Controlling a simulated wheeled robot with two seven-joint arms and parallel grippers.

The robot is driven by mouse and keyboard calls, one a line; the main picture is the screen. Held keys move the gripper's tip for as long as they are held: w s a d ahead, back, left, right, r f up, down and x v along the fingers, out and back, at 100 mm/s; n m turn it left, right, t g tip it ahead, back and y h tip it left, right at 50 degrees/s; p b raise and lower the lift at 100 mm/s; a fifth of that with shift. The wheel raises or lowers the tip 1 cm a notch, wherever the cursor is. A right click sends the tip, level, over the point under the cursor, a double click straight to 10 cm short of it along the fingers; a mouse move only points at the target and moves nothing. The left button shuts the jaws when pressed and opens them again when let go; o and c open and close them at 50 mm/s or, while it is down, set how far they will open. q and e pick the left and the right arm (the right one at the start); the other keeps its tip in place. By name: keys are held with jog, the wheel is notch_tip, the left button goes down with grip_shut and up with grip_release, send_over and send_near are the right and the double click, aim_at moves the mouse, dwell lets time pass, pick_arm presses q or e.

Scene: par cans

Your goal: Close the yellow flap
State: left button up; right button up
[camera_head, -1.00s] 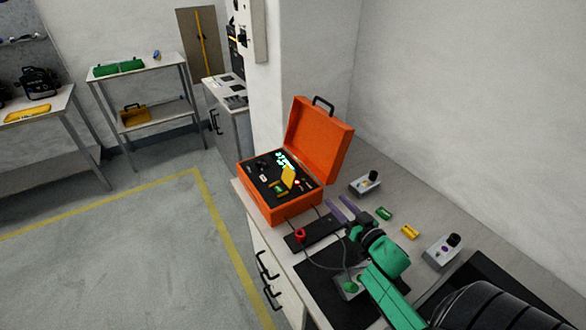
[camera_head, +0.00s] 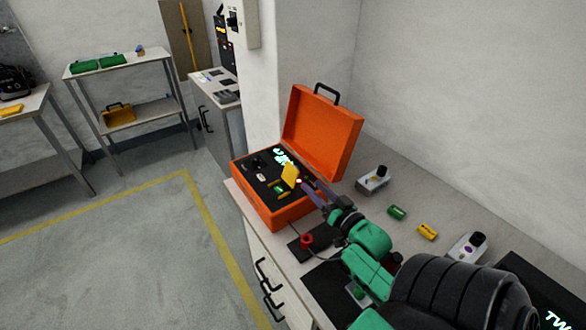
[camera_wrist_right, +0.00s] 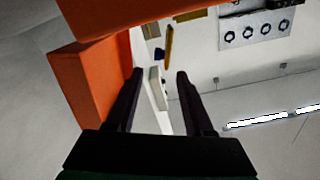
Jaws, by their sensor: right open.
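The yellow flap (camera_head: 290,175) stands raised and tilted inside the open orange case (camera_head: 272,217), above a small green piece (camera_head: 279,189). My right gripper (camera_head: 308,188) reaches in from the lower right to the case's right side, with its dark fingertips close to the flap. I cannot tell if they touch it. In the right wrist view the gripper (camera_wrist_right: 160,72) has its two fingers apart with nothing held between them. Orange case parts (camera_wrist_right: 85,85) fill the left and top there, and the flap cannot be made out. My left gripper is not in view.
The case lid stands open at the back (camera_head: 322,135). A grey switch box (camera_head: 372,180), a green cylinder (camera_head: 397,212), a yellow cylinder (camera_head: 427,231) and another grey box (camera_head: 467,247) lie on the bench to the right. A red knob (camera_head: 306,241) is near the front.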

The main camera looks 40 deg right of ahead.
aim_at(294, 169)
jog(key=w, duration=0.6)
jog(key=w+d, duration=0.1)
jog(key=w, duration=0.3)
jog(key=shift+w+d+f+p, duration=0.1)
jog(key=shift+p, duration=0.2)
grip_shut()
